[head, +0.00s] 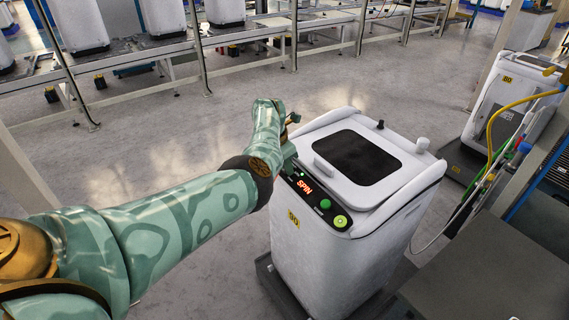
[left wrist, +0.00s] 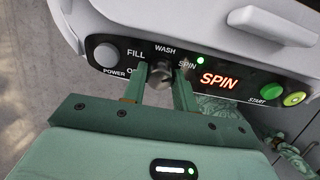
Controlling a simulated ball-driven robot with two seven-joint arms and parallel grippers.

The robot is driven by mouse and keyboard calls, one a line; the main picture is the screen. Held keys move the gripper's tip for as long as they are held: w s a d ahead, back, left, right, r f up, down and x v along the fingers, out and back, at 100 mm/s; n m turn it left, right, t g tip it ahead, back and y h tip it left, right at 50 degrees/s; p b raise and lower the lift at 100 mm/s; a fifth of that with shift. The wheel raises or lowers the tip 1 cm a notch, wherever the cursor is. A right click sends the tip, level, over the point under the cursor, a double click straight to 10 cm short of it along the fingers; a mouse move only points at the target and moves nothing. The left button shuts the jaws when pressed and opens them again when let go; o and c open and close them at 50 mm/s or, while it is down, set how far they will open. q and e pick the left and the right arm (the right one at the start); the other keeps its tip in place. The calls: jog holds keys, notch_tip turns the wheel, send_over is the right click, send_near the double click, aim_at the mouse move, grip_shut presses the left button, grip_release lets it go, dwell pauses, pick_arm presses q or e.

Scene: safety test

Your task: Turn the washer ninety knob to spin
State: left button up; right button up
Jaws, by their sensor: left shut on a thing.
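The white washer (head: 322,250) with a yellow tag that appears to read 90 stands upright in the head view. Its dark front panel has a display (head: 304,187) reading SPIN in orange; the display also shows in the left wrist view (left wrist: 219,80). My left gripper (head: 287,157) is at the panel's left end. In the left wrist view my left gripper (left wrist: 160,84) has its fingers on both sides of the grey knob (left wrist: 159,91), shut on it. Labels FILL, WASH and SPIN surround the knob, and a green light (left wrist: 200,60) glows by SPIN.
A POWER button (left wrist: 106,54) is left of the knob; START buttons (left wrist: 274,91) are at right. The washer's lid (head: 357,156) is closed. Another washer (head: 497,115) and coloured hoses (head: 490,140) stand at right. A conveyor line (head: 150,55) runs behind. Floor at left is clear.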

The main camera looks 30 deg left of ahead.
dwell(0.3)
pick_arm(q)
jog(key=o, duration=1)
jog(key=p+v, duration=0.7)
jog(key=v, duration=0.9)
jog(key=shift+r, duration=0.2)
jog(key=shift+w, duration=0.1)
